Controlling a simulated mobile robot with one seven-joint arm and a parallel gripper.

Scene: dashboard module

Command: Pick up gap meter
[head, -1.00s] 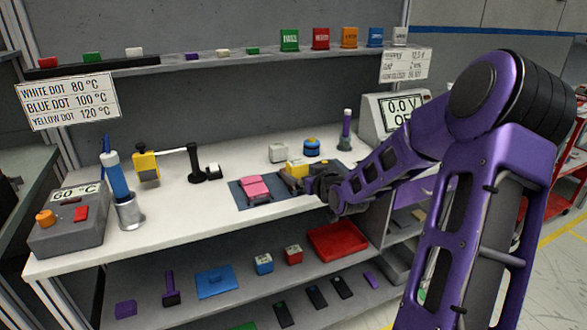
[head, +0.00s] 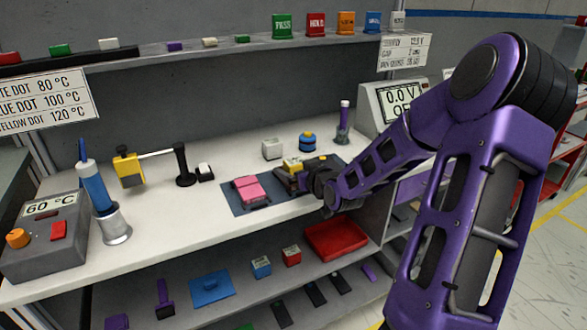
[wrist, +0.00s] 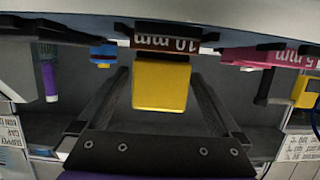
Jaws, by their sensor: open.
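No thing in view is clearly labelled as the gap meter. A yellow block (wrist: 161,86) on a brown plate marked "10 mm" is in the middle of the wrist view, which appears upside down. In the head view the yellow block (head: 293,163) is at the right of the dark mat, partly hidden by my gripper (head: 296,180). My gripper is open; in the wrist view its two fingers (wrist: 160,76) appear on either side of the block. I cannot tell whether they touch it. A yellow-and-black device (head: 129,170) stands at the left of the bench.
A pink block (head: 250,191) lies on the dark mat (head: 232,200). A white block (head: 272,149), a blue round part (head: 307,142) and a purple, white-tipped tool (head: 343,122) stand behind. A red tray (head: 335,240) is on the shelf below. The bench front centre is clear.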

